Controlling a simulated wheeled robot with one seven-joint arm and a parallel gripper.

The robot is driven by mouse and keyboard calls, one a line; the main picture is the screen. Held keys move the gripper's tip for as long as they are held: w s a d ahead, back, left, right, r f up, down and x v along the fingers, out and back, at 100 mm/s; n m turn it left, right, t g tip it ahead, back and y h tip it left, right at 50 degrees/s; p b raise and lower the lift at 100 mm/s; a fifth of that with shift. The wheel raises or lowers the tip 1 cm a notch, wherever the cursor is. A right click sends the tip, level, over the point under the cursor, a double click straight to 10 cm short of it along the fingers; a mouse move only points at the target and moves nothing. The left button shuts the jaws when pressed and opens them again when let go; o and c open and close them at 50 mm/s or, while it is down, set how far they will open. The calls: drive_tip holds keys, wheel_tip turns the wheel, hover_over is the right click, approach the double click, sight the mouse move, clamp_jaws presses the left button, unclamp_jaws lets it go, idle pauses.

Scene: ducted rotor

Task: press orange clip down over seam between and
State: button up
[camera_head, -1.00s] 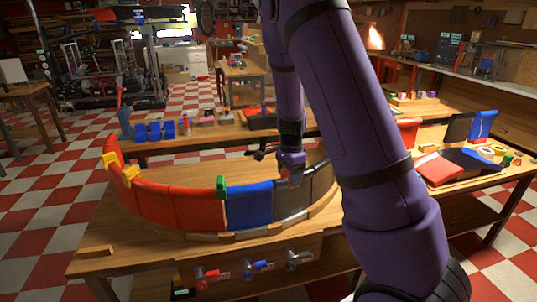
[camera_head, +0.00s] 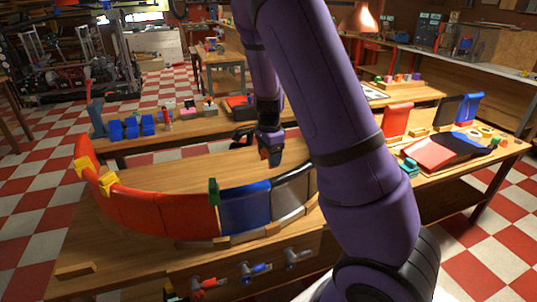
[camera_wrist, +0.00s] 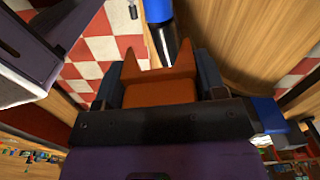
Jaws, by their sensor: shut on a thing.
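My gripper (camera_head: 270,157) is shut on an orange clip (camera_wrist: 160,82), a forked piece whose two prongs point away from my wrist. In the head view my gripper is above and behind the curved wall of panels, and the clip is hard to make out there. The wall has red panels (camera_head: 183,212), a blue panel (camera_head: 245,207) and a dark grey panel (camera_head: 290,196). In the wrist view a blue panel edge (camera_wrist: 158,10) meets a dark panel edge (camera_wrist: 165,42) beyond the prongs. The clip appears apart from the wall.
A green clip (camera_head: 213,191) sits over the red-blue seam. Yellow clips (camera_head: 107,184) sit on the red panels at left. Wooden blocks lie along the wall's front foot. A side table (camera_head: 500,160) at right holds a red panel (camera_head: 397,120) and other parts.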

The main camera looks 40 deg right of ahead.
wheel_tip(320, 180, down, 9)
drive_tip(key=shift+f, duration=0.15)
idle(1.1)
drive_tip(key=shift+f, duration=0.2)
idle(0.6)
drive_tip(key=o, duration=1)
wheel_tip(320, 180, up, 11)
drive_tip(key=shift+f, duration=0.1)
